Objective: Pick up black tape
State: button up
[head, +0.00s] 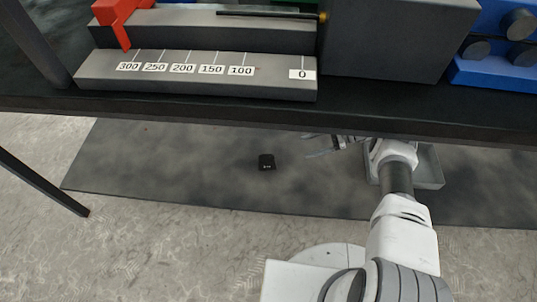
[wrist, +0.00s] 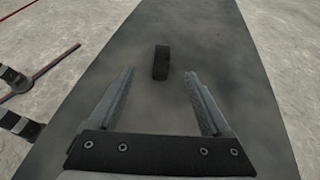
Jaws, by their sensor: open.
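The black tape (head: 266,162) is a small dark piece on the dark grey mat (head: 200,160) under the workbench in the head view. In the wrist view the tape (wrist: 161,62) stands out as a small dark upright shape, ahead of my fingers and roughly centred between them. My gripper (wrist: 158,85) is open and empty, with a finger on each side. In the head view my gripper (head: 324,148) is to the right of the tape, apart from it, and partly hidden by the bench edge.
The workbench edge (head: 250,112) runs across above the mat. On it are a grey measuring block (head: 200,75) with number labels and a blue rack (head: 490,74). A grey tray (head: 430,168) lies behind my arm. A thin bench leg (head: 45,184) is at left. The mat around the tape is clear.

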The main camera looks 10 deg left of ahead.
send_near(268, 158)
jog(key=x, duration=0.5)
jog(key=shift+s+r, duration=0.2)
jog(key=shift+r, duration=0.15)
jog(key=x, duration=0.5)
jog(key=shift+w+a+f+b, duration=0.2)
jog(key=shift+f+b, duration=0.1)
jog(key=shift+f, duration=0.15)
grip_shut()
